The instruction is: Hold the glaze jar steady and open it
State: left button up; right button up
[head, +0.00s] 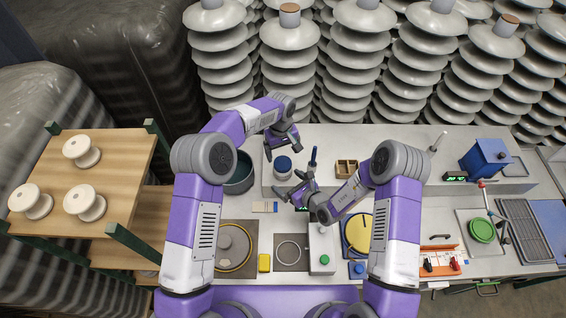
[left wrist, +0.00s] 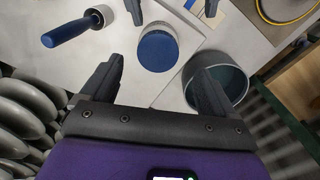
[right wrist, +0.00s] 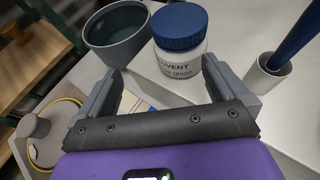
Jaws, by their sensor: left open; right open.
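The glaze jar (head: 283,168) is white with a blue lid (head: 284,162) and stands upright on the raised back shelf of the bench. In the right wrist view the jar (right wrist: 181,62) shows lettering ending in "glaze", and its lid is on. My left gripper (head: 283,148) is open above the jar; in the left wrist view the blue lid (left wrist: 158,51) lies ahead between the fingers, apart from them. My right gripper (head: 296,190) is open in front of the jar, low down. In the right wrist view the jar stands just beyond its fingers, with nothing between them.
A dark teal pot (head: 239,175) stands left of the jar. A blue-handled tool in a white cup (head: 313,167) stands close on the right. A wooden compartment box (head: 346,168) is further right. Tall insulator stacks (head: 290,65) line the back.

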pick_arm(q)
jog(key=shift+w+r, duration=0.45)
jog(key=shift+r, duration=0.15)
pick_arm(e)
jog(key=shift+w+d+m+t+h, duration=0.5)
jog(key=shift+w+d+h, duration=0.1)
jog(key=shift+w, duration=0.6)
jog(key=shift+x, duration=3.45)
jog(key=shift+a, duration=0.1)
jog(key=shift+c, duration=0.2)
